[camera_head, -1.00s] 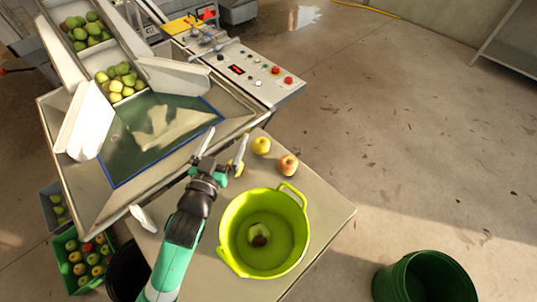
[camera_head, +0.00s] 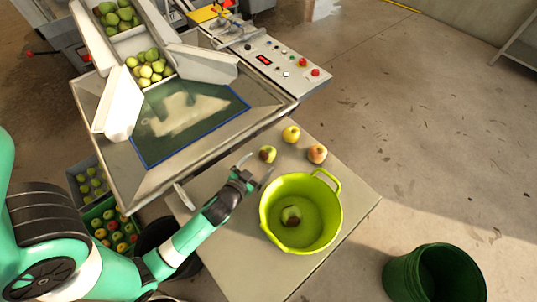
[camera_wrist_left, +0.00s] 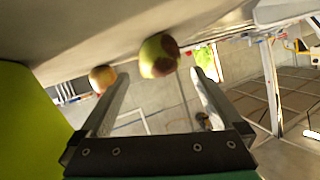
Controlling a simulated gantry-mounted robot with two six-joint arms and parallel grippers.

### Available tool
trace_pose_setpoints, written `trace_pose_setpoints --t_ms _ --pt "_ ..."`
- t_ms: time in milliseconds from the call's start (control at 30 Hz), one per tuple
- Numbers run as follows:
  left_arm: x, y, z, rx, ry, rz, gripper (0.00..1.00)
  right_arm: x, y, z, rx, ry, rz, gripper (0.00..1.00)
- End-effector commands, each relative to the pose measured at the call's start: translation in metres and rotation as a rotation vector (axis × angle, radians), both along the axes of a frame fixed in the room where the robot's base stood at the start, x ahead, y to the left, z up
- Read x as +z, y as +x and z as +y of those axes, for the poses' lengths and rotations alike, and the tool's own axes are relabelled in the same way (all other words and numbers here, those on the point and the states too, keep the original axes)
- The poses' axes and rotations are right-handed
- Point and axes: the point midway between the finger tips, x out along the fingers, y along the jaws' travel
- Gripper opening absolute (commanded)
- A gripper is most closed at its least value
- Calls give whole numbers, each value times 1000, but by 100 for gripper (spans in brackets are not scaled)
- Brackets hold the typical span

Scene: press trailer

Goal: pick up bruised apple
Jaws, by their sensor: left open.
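A bruised apple (camera_head: 267,154), green-yellow with dark red-brown patches, lies on the table behind the bucket. In the left wrist view the patched apple (camera_wrist_left: 159,55) shows just beyond the fingers. My left gripper (camera_head: 257,167) is open and empty, just in front of this apple, with no clear contact. Its two fingers (camera_wrist_left: 160,88) stand apart in the wrist view. Another apple with a large brown patch (camera_head: 291,216) lies inside the lime-green bucket (camera_head: 272,222). My right gripper is not in view.
A yellow apple (camera_head: 291,134) and a red-yellow apple (camera_head: 317,153) lie close by on the table (camera_head: 345,215). The press hopper with a blue-edged screen (camera_head: 150,155) stands to the left, a control panel (camera_head: 285,72) behind. A dark green bin (camera_head: 402,277) stands on the floor.

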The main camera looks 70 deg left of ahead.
Motion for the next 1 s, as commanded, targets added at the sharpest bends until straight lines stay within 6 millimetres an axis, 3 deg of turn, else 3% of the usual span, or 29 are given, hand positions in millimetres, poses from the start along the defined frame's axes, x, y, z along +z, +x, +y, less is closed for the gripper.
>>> trace_pose_setpoints --t_ms 267,500,767,1000 --pt "-8 11 9 0 -1 -1 100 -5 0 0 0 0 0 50" --pt "-24 39 31 0 -1 -1 100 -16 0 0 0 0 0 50" --pt "-24 42 33 -1 0 0 100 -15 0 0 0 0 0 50" --pt "-24 42 33 -1 0 0 59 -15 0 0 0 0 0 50"
